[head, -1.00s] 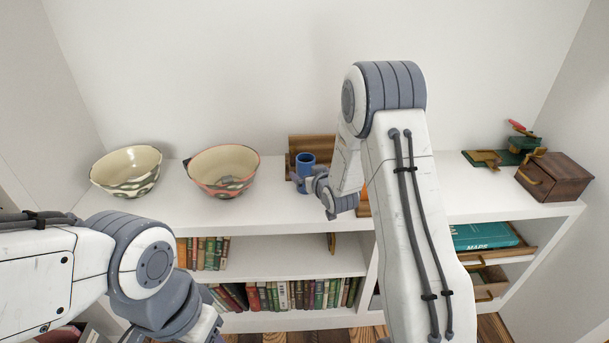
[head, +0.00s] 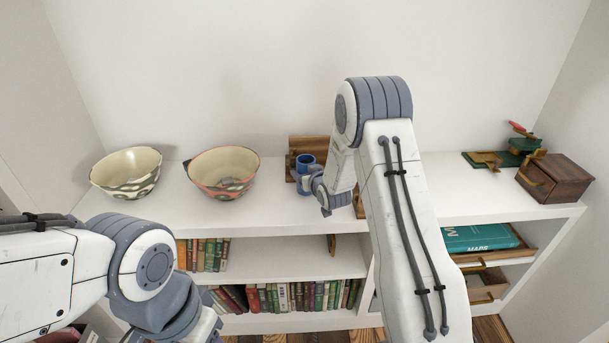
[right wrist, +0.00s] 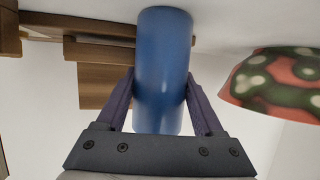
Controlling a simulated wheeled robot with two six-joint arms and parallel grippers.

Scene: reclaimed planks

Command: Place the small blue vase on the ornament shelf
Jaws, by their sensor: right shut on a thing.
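The small blue vase (head: 305,161) is upright above the white cabinet top, in front of a wooden back board. It fills the middle of the right wrist view (right wrist: 163,65). My right gripper (head: 307,181) is shut on the vase, with one finger on each side of it in the right wrist view (right wrist: 160,103). I cannot tell whether the vase's base touches a surface. The wooden shelf piece (head: 309,145) stands right behind the vase; the vase and my right arm hide part of it. My left arm shows at the lower left, but its fingertips are out of frame.
A coral-rimmed patterned bowl (head: 223,172) stands left of the vase, and a cream bowl (head: 127,172) farther left. A wooden box (head: 554,178) and green ornaments (head: 516,151) are at the right end. Books (head: 290,295) fill the shelf below. The cabinet top between bowl and vase is clear.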

